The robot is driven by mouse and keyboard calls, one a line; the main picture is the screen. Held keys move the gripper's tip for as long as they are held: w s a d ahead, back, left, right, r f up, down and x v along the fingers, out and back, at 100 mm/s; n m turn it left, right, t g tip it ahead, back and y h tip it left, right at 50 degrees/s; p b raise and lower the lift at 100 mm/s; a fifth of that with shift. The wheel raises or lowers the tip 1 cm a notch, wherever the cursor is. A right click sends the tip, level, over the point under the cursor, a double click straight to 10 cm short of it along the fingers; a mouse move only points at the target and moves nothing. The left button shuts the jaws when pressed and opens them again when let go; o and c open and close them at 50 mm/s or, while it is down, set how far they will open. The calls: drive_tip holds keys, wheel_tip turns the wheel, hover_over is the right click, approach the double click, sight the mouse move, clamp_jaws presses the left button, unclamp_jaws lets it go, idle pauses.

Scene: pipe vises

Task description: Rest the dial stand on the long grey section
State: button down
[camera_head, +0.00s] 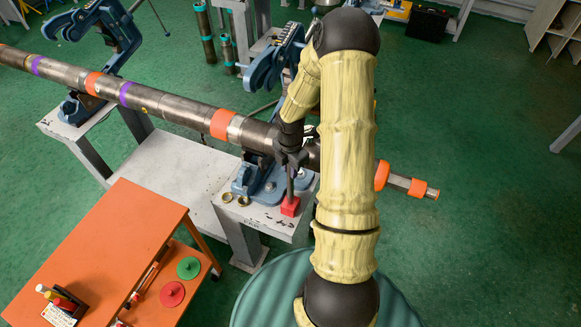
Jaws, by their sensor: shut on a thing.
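The dial stand shows as a red block base (290,206) with a dark upright post. My gripper (292,161) is shut on the post near its upper part. The base is in front of the pipe, over or on the white top of the near vise stand; I cannot tell whether it touches. The long grey section (178,108) is a metal pipe running from the left edge toward the middle, with orange and purple bands. My arm hides part of the pipe at the right.
Blue pipe vises (262,186) stand on white stands and hold the pipe. An orange cart (100,240) with bottles and red and green discs is at the lower left. Brass rings (243,201) lie near the vise. A green drum (262,300) is at the bottom.

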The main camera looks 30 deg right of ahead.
drive_tip(key=shift+f, duration=0.1)
idle(0.3)
drive_tip(key=c, duration=1.2)
unclamp_jaws()
drive_tip(key=shift+o, duration=0.2)
drive_tip(key=shift+f, duration=0.1)
drive_tip(key=shift+r+p, duration=3.45)
drive_tip(key=shift+r, duration=0.1)
